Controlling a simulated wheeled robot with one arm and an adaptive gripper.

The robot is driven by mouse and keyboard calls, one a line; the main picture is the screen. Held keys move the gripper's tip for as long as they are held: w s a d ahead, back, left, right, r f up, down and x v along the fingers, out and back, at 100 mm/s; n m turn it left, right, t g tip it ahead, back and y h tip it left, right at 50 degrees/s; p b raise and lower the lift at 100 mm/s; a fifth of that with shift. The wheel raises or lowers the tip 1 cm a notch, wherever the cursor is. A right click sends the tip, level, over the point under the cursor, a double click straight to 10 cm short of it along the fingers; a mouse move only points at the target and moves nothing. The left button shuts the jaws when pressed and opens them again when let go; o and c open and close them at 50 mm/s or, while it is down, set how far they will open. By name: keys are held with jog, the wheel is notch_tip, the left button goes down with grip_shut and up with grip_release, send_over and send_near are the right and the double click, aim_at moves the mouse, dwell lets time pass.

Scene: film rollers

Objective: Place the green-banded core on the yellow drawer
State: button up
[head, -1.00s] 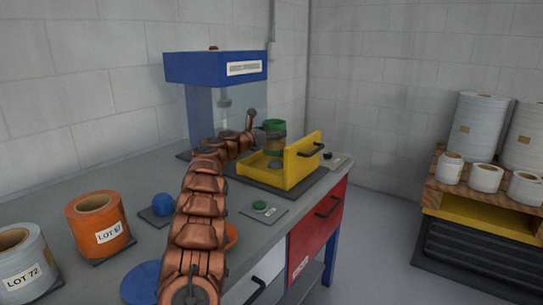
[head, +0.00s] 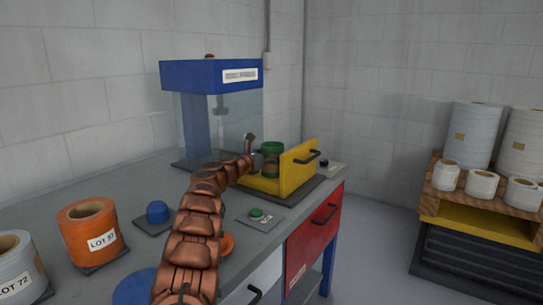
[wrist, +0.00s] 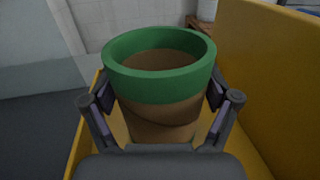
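The green-banded core (head: 271,165) is a brown tube with a wide green band at its top. It stands upright inside the walls of the yellow drawer (head: 297,170); whether its base touches the drawer floor is hidden. In the wrist view the core (wrist: 158,80) fills the middle, with part of the yellow drawer (wrist: 285,80) to its right. My gripper (wrist: 160,110) has a finger on each side of the core, with the pads against its brown wall. In the head view my gripper (head: 258,161) reaches the core from the left.
A blue-topped machine with a clear guard (head: 212,75) stands behind the drawer. A green button box (head: 257,214), a blue knob (head: 158,211) and an orange roll (head: 91,232) are on the grey bench. White rolls (head: 482,184) sit on a pallet at right.

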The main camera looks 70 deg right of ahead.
jog(key=shift+o, duration=1)
jog(key=shift+r, duration=0.15)
jog(key=shift+b+v, duration=0.45)
jog(key=shift+v, duration=2.25)
jog(key=v, duration=0.6)
jog(key=shift+a+b, duration=0.25)
jog(key=shift+b, duration=0.2)
jog(key=shift+w, duration=0.1)
